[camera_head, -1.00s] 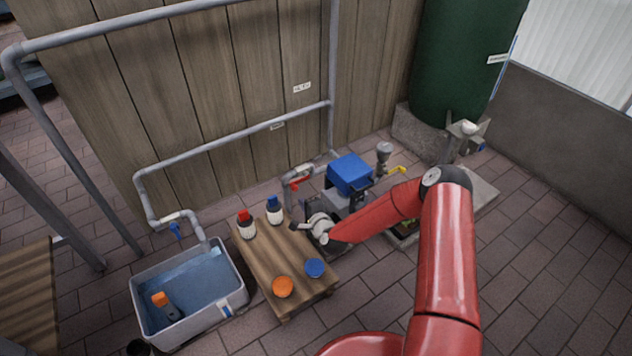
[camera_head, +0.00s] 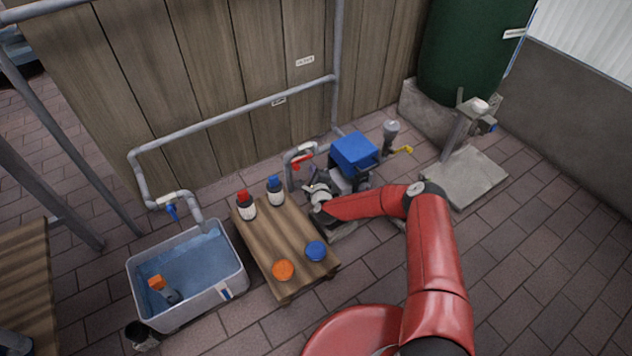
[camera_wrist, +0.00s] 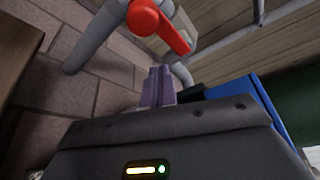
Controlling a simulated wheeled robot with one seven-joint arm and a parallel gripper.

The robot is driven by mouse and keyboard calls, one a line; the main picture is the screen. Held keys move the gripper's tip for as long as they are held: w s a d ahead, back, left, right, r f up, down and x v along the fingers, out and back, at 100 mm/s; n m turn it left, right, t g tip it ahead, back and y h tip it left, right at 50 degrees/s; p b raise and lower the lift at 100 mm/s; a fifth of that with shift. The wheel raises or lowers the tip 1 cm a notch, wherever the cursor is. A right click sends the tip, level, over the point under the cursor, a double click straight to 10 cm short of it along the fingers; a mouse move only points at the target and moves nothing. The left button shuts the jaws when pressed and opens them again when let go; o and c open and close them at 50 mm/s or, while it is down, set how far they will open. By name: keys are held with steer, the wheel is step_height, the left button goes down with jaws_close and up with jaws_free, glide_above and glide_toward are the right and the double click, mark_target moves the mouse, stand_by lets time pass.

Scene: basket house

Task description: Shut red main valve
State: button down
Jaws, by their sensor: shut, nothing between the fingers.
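The red main valve handle (camera_head: 302,163) is on the grey pipe beside the blue-topped pump (camera_head: 354,150), behind the wooden table. In the wrist view the red handle (camera_wrist: 158,24) is large, at the top, on the grey pipe. It slants down to the right there. My gripper (camera_wrist: 158,84) shows as two purple-grey fingers held together, with nothing between them. The fingertips appear just below the handle in the wrist view; whether they touch it I cannot tell. In the head view my gripper (camera_head: 309,190) is low beside the pipe, its fingertips hard to make out.
The low wooden table (camera_head: 262,246) holds a red-capped bottle (camera_head: 245,205), a blue-capped bottle (camera_head: 275,192), an orange lid (camera_head: 283,270) and a blue lid (camera_head: 316,250). A water-filled tub (camera_head: 228,290) stands left. A yellow lever (camera_head: 403,150) is right of the pump. Paving at right is clear.

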mark_target(301, 160)
steer(key=shift+s+a+r+p, duration=0.25)
steer(key=shift+s+a+r, duration=0.25)
steer(key=shift+a, duration=0.3)
steer(key=shift+s+a+r+p, duration=0.25)
steer(key=shift+s+a+r, duration=0.2)
steer(key=shift+a, duration=0.3)
steer(key=shift+r+m+g+b, duration=0.4)
steer(key=shift+m+b, duration=0.25)
steer(key=shift+m, duration=0.05)
steer(key=r+m+b, duration=0.1)
steer(key=r+m+g+y+b, duration=0.1)
steer(key=m+b, duration=0.1)
steer(key=shift+w+d+g, duration=0.15)
steer(key=shift+d+g, duration=0.05)
steer(key=shift+g, duration=0.1)
steer(key=d+r+m+g+y, duration=0.1)
steer(key=m, duration=0.1)
steer(key=w+d+r+m+g+y+b, duration=0.1)
steer(key=m+y, duration=0.1)
steer(key=w+d+r+m+g+y+b, duration=0.1)
steer(key=m, duration=0.2)
steer(key=shift+w+d+r+y, duration=0.2)
steer(key=shift+r+y, duration=0.2)
steer(key=shift+d, duration=0.15)
steer(key=shift+r, duration=0.1)
